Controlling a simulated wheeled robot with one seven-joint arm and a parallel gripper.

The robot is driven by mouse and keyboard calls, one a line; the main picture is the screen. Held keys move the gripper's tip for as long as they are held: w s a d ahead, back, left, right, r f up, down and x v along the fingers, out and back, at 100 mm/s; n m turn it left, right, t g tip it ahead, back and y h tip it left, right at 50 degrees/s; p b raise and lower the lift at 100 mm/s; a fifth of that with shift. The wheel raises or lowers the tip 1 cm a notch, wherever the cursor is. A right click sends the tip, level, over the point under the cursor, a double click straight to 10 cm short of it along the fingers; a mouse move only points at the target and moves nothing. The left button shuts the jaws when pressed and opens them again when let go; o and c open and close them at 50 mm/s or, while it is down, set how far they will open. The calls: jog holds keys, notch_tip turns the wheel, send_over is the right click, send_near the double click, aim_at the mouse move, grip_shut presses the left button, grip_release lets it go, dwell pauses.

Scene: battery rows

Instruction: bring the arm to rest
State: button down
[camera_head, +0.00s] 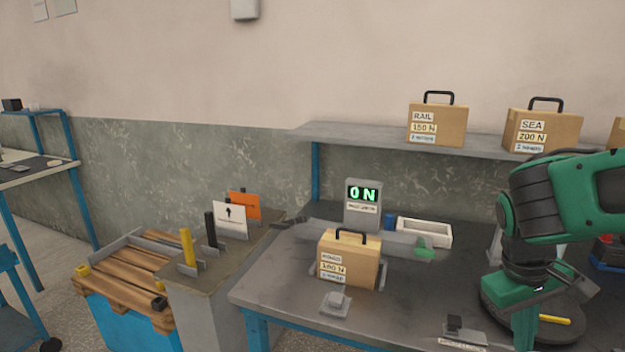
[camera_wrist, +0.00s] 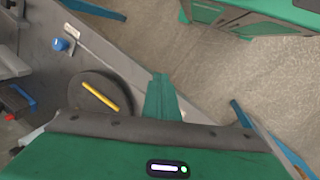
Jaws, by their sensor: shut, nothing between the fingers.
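My arm, green with dark joints, reaches in from the right edge of the head view and bends down over the right part of the bench. My gripper (camera_head: 525,340) points down near the front of the bench, with its tips at the lower picture edge. In the wrist view my gripper (camera_wrist: 160,78) shows two green fingers pressed together with nothing between them. Beneath and beside it are the bench edge and the floor. A dark round disc (camera_wrist: 88,98) with a yellow stick (camera_wrist: 100,97) lies left of the fingers. The fingers look apart from it.
A cardboard box with a handle (camera_head: 350,262) stands on the bench (camera_head: 270,285) before a display reading 0 N (camera_head: 362,200). A white tray (camera_head: 425,232) lies behind. A shelf (camera_head: 370,138) holds more boxes. A small block on a plate (camera_head: 455,325) sits left of my gripper.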

jog(key=s+d+m+y, duration=0.3)
jog(key=s+m, duration=0.4)
jog(key=s, duration=0.4)
jog(key=shift+d+r+m, duration=0.3)
jog(key=shift+d+r, duration=0.05)
jog(key=shift+d, duration=0.1)
jog(key=shift+w+f, duration=0.25)
jog(key=shift+w, duration=0.35)
